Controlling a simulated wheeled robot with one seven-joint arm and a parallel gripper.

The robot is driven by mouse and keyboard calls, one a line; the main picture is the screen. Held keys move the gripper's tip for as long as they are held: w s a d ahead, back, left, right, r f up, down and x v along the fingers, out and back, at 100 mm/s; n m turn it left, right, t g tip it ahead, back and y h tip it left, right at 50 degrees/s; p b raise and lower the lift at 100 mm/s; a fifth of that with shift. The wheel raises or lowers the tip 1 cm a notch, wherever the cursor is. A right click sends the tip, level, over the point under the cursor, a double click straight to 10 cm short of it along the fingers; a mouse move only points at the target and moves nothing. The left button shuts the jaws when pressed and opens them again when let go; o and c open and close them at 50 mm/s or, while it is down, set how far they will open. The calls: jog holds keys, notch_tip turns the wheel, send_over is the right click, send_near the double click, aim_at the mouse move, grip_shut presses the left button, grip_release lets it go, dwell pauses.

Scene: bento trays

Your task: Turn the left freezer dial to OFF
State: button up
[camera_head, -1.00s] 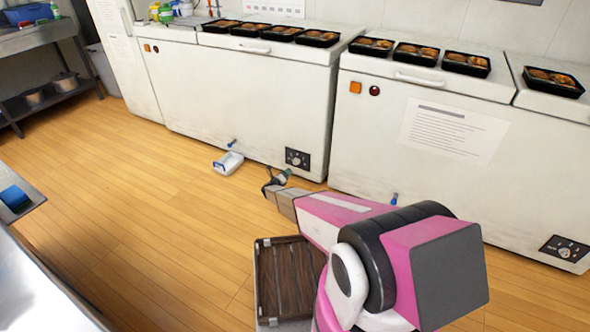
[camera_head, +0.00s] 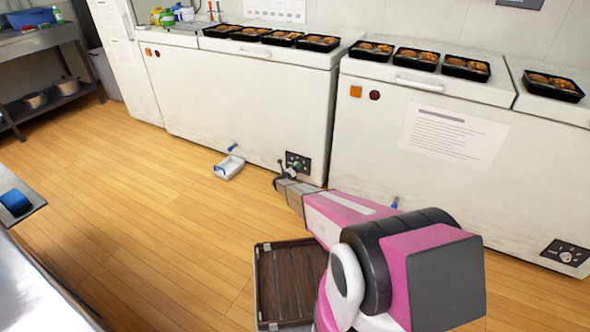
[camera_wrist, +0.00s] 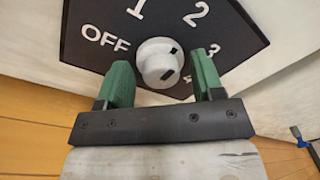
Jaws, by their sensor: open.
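The left freezer (camera_head: 235,100) has a black dial panel (camera_head: 306,166) low on its front, partly covered by my gripper (camera_head: 285,172). In the wrist view the panel (camera_wrist: 85,15) shows a white knob (camera_wrist: 153,58) with dark marks on its right side. OFF is printed left of the knob, 1 and 2 above, 3 to the right; a further mark below right is partly hidden. My gripper (camera_wrist: 163,68) is open, its green fingers on either side of the knob. A gap shows on each side; I cannot tell if either finger touches it.
A small white tray (camera_head: 228,168) lies on the floor by the left freezer, under a blue drain valve (camera_head: 232,148). The right freezer (camera_head: 380,150) has its own dial panel (camera_head: 566,252). Bento trays (camera_head: 318,43) sit on the lids. The wooden floor on the left is open.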

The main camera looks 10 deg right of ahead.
jog(key=shift+c, duration=0.2)
jog(key=c, duration=0.7)
jog(key=shift+o, duration=0.2)
jog(key=shift+n, duration=0.3)
jog(key=n, duration=0.4)
jog(key=shift+d, duration=0.1)
jog(key=n, duration=0.6)
jog(key=shift+w+t, duration=0.1)
jog(key=shift+t, duration=0.3)
jog(key=n, duration=0.5)
jog(key=shift+r+n, duration=0.1)
jog(key=shift+n, duration=0.3)
jog(key=shift+w+n+t+y, duration=0.1)
jog(key=shift+n+t+y, duration=0.3)
jog(key=shift+n, duration=1.8)
